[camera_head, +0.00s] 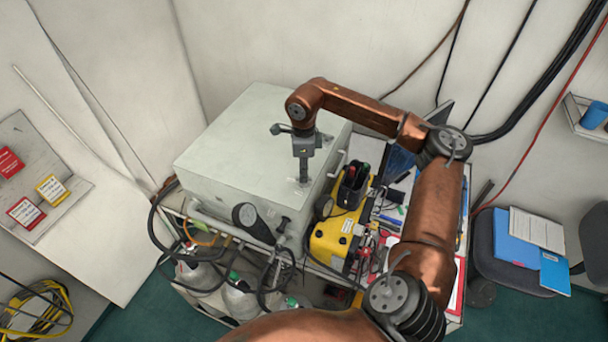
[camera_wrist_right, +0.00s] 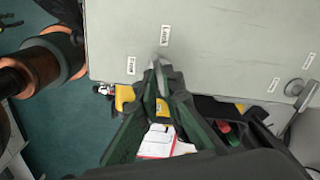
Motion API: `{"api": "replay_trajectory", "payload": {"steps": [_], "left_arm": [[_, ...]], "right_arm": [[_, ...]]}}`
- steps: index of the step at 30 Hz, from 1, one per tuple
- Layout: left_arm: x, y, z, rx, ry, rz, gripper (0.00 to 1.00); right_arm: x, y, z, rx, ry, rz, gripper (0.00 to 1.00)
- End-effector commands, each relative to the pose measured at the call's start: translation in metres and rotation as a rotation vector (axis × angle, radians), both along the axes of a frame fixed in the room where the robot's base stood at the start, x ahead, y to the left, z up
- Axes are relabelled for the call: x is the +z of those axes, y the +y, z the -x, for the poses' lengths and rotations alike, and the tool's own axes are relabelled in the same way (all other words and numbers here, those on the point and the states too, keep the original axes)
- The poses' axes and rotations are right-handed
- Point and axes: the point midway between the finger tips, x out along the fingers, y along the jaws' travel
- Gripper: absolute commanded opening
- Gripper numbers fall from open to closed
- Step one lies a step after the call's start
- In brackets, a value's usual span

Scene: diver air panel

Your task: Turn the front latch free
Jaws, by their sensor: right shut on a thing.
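The pale grey box (camera_head: 235,150) stands on a cart in the head view; its flat face fills the upper part of the right wrist view (camera_wrist_right: 220,50). My right gripper (camera_head: 304,181) points down at the box near its right edge. In the right wrist view the fingertips (camera_wrist_right: 159,75) are closed together on a small grey latch (camera_wrist_right: 157,62), beside labels that seem to read "Front" (camera_wrist_right: 131,65) and "Latch" (camera_wrist_right: 165,35). The fingers hide most of the latch, so its exact turn is hard to tell. My left gripper shows in neither view.
A yellow case (camera_head: 335,238) with a dark holder of tools (camera_head: 353,185) stands close right of the box. Hoses and grey cylinders (camera_head: 240,300) crowd the cart's front. A handle (camera_wrist_right: 290,115) is at the box's edge. The box top is largely bare.

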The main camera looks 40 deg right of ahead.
Motion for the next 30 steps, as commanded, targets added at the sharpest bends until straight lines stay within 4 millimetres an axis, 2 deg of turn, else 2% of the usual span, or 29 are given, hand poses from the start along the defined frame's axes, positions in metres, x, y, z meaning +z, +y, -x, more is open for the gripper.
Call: {"api": "replay_trajectory", "payload": {"steps": [30], "left_arm": [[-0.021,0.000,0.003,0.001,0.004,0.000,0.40]], "right_arm": [[0.000,-0.001,-0.001,0.937,-0.002,0.002,0.00]]}}
